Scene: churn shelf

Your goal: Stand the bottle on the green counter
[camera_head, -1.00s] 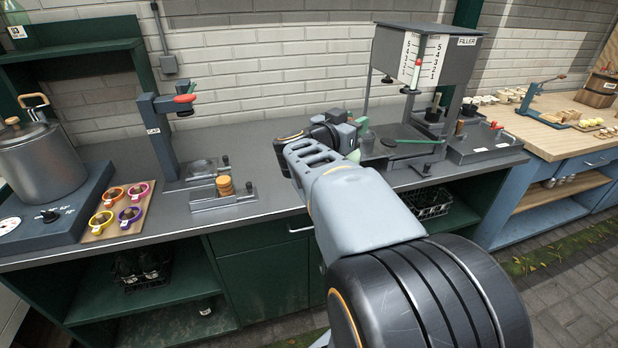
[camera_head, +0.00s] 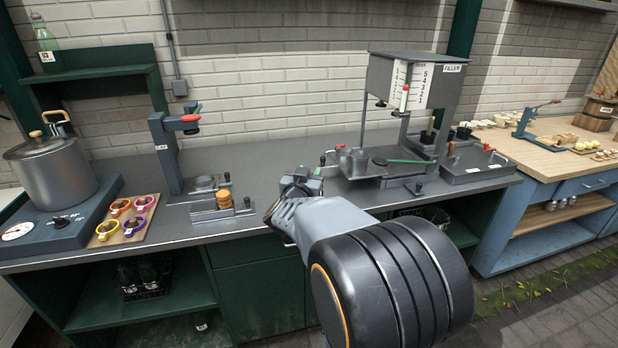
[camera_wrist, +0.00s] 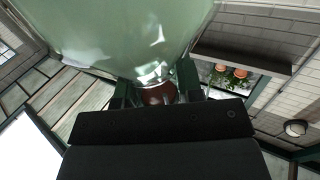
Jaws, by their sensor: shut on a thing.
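A green glass bottle (camera_wrist: 130,30) fills the top of the wrist view. My gripper (camera_wrist: 157,92) is shut on it, with a reddish-brown part showing between the fingers. In the head view my gripper (camera_head: 300,183) is in front of the green counter's grey top (camera_head: 280,152), near its front edge. The held bottle is hidden there behind my arm, so I cannot tell whether it touches the counter. Another green bottle (camera_head: 46,44) stands on the raised green shelf at the upper left.
A pot on a burner (camera_head: 52,172), coloured rings on a board (camera_head: 125,220) and a capper (camera_head: 170,150) stand at the left. The filler (camera_head: 415,85) stands to the right. A blue wooden-topped table (camera_head: 560,150) is further right.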

